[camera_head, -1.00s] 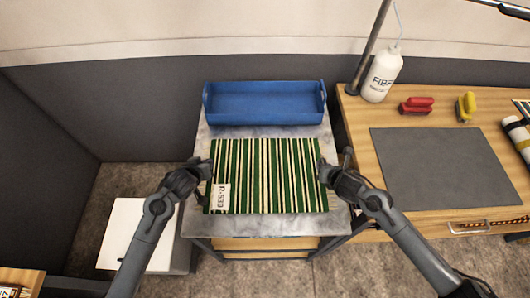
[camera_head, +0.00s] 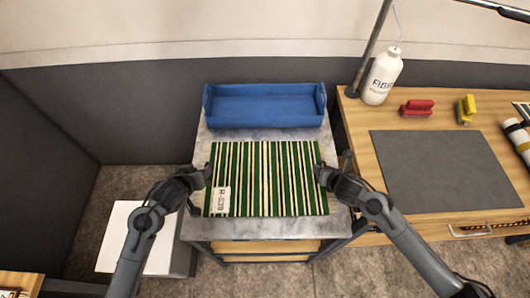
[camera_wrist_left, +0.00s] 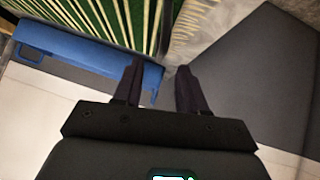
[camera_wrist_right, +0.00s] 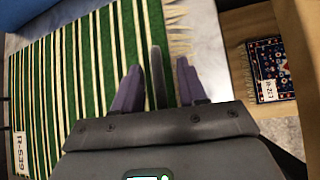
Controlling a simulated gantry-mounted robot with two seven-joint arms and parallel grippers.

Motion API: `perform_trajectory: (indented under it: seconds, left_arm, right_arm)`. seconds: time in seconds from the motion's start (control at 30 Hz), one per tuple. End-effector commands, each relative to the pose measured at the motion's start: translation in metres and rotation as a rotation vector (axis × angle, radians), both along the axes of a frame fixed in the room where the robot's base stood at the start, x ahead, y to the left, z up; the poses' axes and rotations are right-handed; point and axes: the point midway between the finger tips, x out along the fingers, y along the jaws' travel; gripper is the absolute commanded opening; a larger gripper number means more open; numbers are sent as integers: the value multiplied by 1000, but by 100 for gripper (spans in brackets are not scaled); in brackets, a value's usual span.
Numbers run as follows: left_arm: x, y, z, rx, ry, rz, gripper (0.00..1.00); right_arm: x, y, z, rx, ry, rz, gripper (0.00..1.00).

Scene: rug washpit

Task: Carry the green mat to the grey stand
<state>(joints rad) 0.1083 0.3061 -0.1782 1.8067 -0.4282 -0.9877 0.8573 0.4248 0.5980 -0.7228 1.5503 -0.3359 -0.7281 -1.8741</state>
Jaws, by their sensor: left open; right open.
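The green mat (camera_head: 265,180) with cream stripes and a white label lies flat on the marble-topped table (camera_head: 265,228). My left gripper (camera_head: 207,172) is open at the mat's left edge in the head view. In the left wrist view, its fingers (camera_wrist_left: 158,80) point towards the fringed edge of the mat (camera_wrist_left: 115,22). My right gripper (camera_head: 322,172) is open at the mat's right edge. In the right wrist view, its fingers (camera_wrist_right: 158,85) are spread over the right edge of the mat (camera_wrist_right: 70,75), near the fringe. A white-topped grey block (camera_head: 135,235) stands on the floor at left; I cannot tell whether it is the grey stand.
A blue tray (camera_head: 265,105) sits behind the mat. A wooden bench (camera_head: 400,150) at right holds a grey pad (camera_head: 445,170), a white bottle (camera_head: 382,78), and red (camera_head: 416,107) and yellow tools (camera_head: 466,110). A small patterned rug (camera_wrist_right: 270,70) lies on a lower shelf.

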Motion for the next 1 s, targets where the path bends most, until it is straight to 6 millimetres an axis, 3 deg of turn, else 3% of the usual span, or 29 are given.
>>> perform_trajectory:
  seconds: [0.3,0.57,1.0]
  left_arm:
    - [-36,5,36,-4,-1,-2,41]
    - [-46,8,45,0,-1,0,41]
    - [-46,8,45,1,0,-1,41]
  right_arm:
    - [0,0,0,0,0,0,42]
    - [-5,-1,6,0,0,1,42]
    - [-55,-12,54,-3,-2,3,42]
